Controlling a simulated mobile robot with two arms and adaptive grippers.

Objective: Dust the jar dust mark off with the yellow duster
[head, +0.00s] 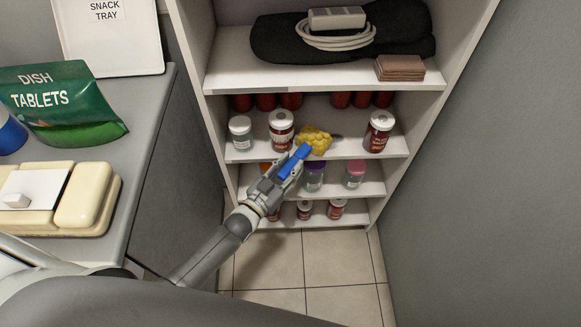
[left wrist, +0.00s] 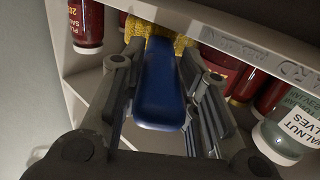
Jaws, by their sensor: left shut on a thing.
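My left gripper (head: 283,172) is shut on the blue handle of the yellow duster (head: 314,138), at the front of the second shelf. The blue handle (left wrist: 159,92) lies between the fingers in the left wrist view, with part of the yellow head beyond it. The duster head is on or just above the shelf board, among the jars; I cannot tell if it presses down. A small dark smudge, seemingly the jar dust mark (head: 337,137), shows just right of the head. The head may hide part of it. My right gripper is not in view.
A white-lidded red jar (head: 281,131) stands close left of the duster, with a clear jar (head: 240,133) farther left. Another red jar (head: 379,132) stands at the right. The shelf above (head: 300,82) and the side walls bound the space. A grey counter is at left.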

